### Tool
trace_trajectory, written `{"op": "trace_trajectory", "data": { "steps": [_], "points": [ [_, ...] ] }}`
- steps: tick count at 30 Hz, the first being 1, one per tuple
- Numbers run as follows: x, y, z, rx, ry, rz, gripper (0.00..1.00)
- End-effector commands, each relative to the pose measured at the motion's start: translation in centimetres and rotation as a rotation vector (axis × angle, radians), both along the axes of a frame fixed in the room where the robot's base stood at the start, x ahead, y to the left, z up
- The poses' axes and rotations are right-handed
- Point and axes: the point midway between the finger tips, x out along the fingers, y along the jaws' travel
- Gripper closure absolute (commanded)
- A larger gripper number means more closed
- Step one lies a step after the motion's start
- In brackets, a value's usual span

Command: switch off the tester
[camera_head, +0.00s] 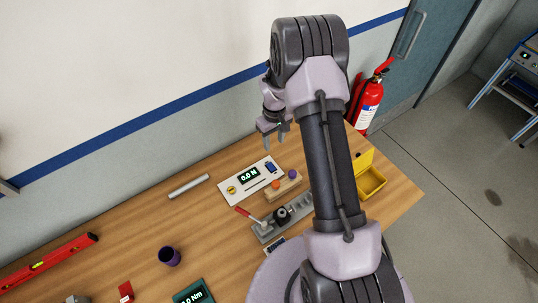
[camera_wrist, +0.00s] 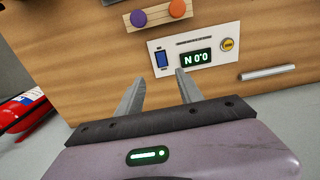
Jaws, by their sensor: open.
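The tester (camera_head: 252,187) is a white panel on the wooden table, near the wall. Its lit display (camera_head: 249,176) reads 0.0 N. In the wrist view the tester (camera_wrist: 212,71) appears upside down, with a blue switch (camera_wrist: 162,59) at its left end and a yellow round button (camera_wrist: 228,45) at its right. The blue switch also shows in the head view (camera_head: 270,168). My gripper (camera_head: 275,144) is open and empty, above and behind the tester's switch end. In the wrist view its fingertips (camera_wrist: 160,80) appear just below the blue switch, apart from it.
A wooden block (camera_head: 287,189) with an orange and a purple knob lies close to the tester. A grey fixture with a red lever (camera_head: 268,232) stands nearer. A grey rod (camera_head: 188,186) lies left. A yellow open box (camera_head: 371,183) and a fire extinguisher (camera_head: 367,104) are right.

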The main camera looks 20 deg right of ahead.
Motion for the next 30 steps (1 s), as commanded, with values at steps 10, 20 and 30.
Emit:
{"op": "trace_trajectory", "data": {
  "steps": [10,20,30],
  "points": [
    [-0.2,0.1,-8.6,0.001,0.004,-0.001,0.56],
    [-0.1,0.1,-15.2,0.001,0.001,0.000,0.56],
    [-0.1,0.1,-16.3,0.000,0.000,-0.001,0.56]
  ]
}}
